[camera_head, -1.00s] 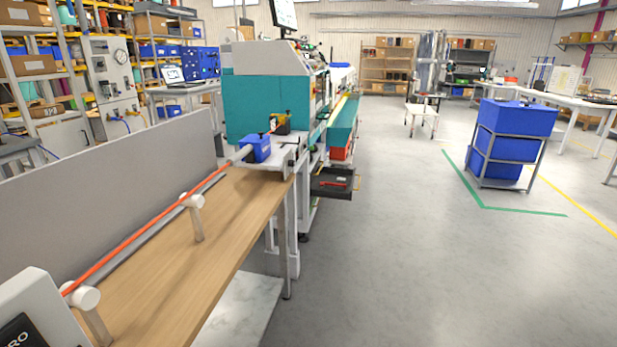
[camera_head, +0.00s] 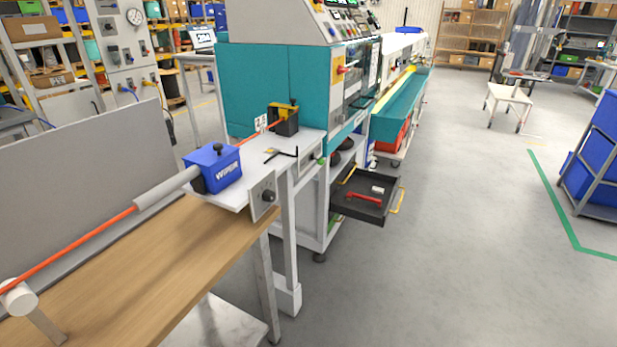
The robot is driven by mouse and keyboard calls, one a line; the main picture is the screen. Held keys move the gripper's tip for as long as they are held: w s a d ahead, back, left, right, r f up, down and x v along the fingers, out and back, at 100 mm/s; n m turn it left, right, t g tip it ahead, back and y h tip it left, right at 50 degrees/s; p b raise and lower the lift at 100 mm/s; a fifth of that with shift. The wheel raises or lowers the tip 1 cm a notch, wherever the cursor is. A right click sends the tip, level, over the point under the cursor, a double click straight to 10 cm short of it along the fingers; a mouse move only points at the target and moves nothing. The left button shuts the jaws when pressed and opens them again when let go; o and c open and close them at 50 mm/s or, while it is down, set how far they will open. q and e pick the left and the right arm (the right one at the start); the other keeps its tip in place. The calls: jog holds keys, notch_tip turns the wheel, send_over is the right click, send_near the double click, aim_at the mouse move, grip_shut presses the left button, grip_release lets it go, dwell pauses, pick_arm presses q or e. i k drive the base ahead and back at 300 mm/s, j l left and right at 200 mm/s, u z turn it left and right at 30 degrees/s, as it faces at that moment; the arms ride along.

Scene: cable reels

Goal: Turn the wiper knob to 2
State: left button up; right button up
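The wiper is a blue box (camera_head: 213,166) with white lettering and a small black knob (camera_head: 218,147) on its top. It stands on a white shelf at the far end of the wooden bench. An orange cable (camera_head: 75,247) runs through a grey tube into the wiper and on toward the teal machine. A second black knob (camera_head: 268,196) sits on a grey plate at the shelf's front edge. I cannot read any number or setting on either knob. Neither of my grippers is in view.
The wooden bench (camera_head: 165,268) fills the lower left. The teal machine (camera_head: 270,85) stands behind the shelf. An open black drawer (camera_head: 366,208) with a red-handled tool juts out right of the shelf.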

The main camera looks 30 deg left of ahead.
aim_at(268, 195)
jog(key=i+u, duration=0.35)
jog(key=i+l+u, duration=0.3)
jog(key=i, duration=0.2)
jog(key=i+l+u, duration=0.35)
jog(key=i+j, duration=0.05)
jog(key=j, duration=0.05)
